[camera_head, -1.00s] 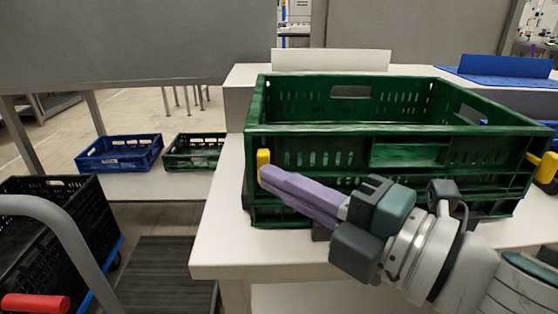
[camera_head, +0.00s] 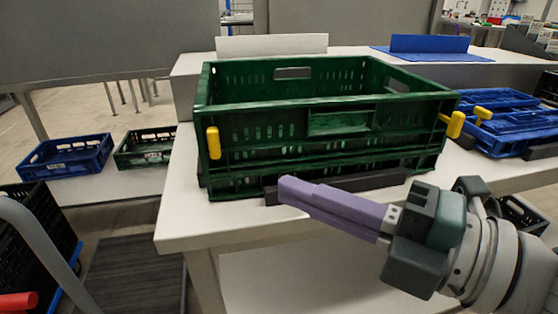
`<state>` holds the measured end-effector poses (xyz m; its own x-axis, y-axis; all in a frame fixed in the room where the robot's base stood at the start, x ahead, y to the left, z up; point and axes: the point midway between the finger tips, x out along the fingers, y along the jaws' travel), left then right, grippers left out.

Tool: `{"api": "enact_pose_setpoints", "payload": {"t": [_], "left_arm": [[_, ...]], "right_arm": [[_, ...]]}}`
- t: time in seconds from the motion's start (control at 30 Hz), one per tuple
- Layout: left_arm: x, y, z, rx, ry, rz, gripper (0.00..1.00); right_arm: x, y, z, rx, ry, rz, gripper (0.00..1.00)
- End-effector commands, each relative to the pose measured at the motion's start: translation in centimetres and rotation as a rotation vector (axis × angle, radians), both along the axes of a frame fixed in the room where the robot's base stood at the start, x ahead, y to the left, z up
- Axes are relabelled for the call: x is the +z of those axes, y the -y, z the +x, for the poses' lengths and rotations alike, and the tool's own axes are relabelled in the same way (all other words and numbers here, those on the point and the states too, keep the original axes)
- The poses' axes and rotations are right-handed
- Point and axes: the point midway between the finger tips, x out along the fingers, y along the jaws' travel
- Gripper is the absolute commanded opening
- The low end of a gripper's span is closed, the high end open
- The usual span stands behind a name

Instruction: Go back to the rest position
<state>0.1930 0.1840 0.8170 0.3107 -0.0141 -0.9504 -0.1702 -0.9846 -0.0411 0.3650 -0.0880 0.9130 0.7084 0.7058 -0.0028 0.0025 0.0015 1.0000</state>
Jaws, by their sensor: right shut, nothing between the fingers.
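My right gripper (camera_head: 284,189), with long purple fingers, comes in from the lower right and points left. It is shut and empty. Its fingertips are in front of the lower front of a green crate (camera_head: 270,116), and I cannot tell whether they touch anything there. The green crate stands on the white table (camera_head: 190,222), seemingly on another green crate, with yellow handles (camera_head: 213,142) at its front corners. My left gripper is not in view.
Blue crates (camera_head: 512,128) lie on the table to the right. A blue crate (camera_head: 62,166) and a small dark green crate (camera_head: 140,158) sit on a lower shelf at left. A black crate (camera_head: 30,215) and a grey rail are at lower left.

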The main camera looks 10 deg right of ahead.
Motion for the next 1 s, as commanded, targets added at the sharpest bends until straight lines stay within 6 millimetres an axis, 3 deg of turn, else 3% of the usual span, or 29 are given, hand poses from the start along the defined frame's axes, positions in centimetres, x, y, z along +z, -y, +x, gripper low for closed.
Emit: {"api": "enact_pose_setpoints", "payload": {"t": [0.2, 0.47, 0.57, 0.67, 0.8, 0.87, 1.0], "left_arm": [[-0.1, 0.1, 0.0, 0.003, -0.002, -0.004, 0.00], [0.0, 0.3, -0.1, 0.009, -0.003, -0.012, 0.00], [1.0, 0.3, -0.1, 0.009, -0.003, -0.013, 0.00], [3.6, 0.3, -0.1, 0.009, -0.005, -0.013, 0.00], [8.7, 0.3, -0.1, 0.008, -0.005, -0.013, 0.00], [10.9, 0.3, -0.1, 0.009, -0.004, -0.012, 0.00], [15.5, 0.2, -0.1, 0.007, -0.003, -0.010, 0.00]], "right_arm": [[0.0, 1.4, -1.4, 0.000, 0.000, 0.000, 0.00], [0.1, 1.5, -1.5, -0.002, -0.001, 0.001, 0.00], [1.2, 1.7, -1.0, -0.047, -0.030, 0.027, 0.00], [3.9, 2.8, 0.1, -0.181, -0.120, 0.104, 0.00], [7.8, 6.0, 1.1, -0.493, -0.377, 0.297, 0.00], [8.8, 7.5, 0.6, -0.635, -0.515, 0.389, 0.00], [10.0, 10.0, -3.1, -0.937, -0.852, 0.579, 0.00]]}}
